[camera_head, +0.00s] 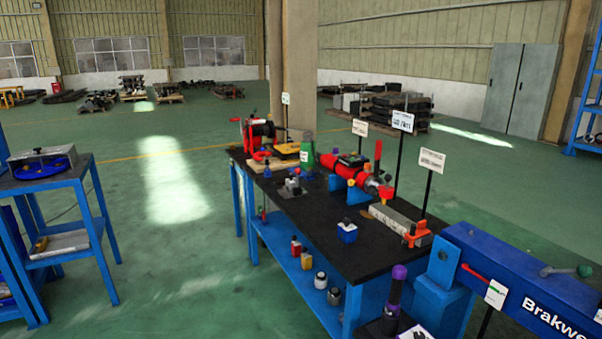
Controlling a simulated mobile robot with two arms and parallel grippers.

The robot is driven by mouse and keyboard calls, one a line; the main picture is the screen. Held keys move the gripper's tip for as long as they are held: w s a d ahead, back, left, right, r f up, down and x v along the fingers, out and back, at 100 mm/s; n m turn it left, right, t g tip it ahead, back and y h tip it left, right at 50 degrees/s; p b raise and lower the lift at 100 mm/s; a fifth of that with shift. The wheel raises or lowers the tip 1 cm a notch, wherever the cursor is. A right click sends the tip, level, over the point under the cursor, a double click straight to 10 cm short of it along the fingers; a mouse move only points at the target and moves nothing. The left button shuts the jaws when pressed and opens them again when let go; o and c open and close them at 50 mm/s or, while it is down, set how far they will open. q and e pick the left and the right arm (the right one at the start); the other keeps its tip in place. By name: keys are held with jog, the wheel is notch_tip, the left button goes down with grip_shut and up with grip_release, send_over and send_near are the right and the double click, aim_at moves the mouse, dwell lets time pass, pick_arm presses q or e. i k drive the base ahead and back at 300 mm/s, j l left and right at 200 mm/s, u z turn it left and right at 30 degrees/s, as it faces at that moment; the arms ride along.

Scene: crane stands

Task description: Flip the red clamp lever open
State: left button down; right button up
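Several red, lever-like parts are in view, and I cannot tell for sure which is the clamp lever. A slim red lever (477,274) lies slanted along the side of the blue beam (541,283) at the right. An upright red handle (378,154) stands on the red cylindrical tool (345,170) on the black-topped workbench (305,235). A small orange-red clamp-like part (418,234) sits at the end of a grey metal bar (396,220). Neither of my grippers is in view.
A red machine (260,137), a green container (307,150) and a blue block (347,231) stand on the bench. A dark post with purple bands (393,295) stands at the front. A blue side table (57,183) is at left. Green floor between is clear.

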aim_at(297, 171)
jog(key=i+j+z, duration=0.15)
jog(key=z, duration=0.25)
jog(key=i+j+z, duration=0.2)
jog(key=z, duration=0.2)
jog(key=i+j+z, duration=0.1)
jog(key=i+j, duration=0.3)
jog(key=j, duration=0.25)
jog(key=i+j+z, duration=0.15)
jog(key=i+j, duration=0.25)
jog(key=j, duration=0.3)
jog(key=i+j+z, duration=0.15)
jog(key=j, duration=0.25)
jog(key=i+j+z, duration=0.1)
jog(key=i+j, duration=0.3)
jog(key=j, duration=0.25)
jog(key=i+j, duration=0.15)
jog(key=j, duration=0.25)
jog(key=i+j, duration=0.15)
jog(key=j, duration=0.25)
jog(key=i+j, duration=0.15)
jog(key=j, duration=0.25)
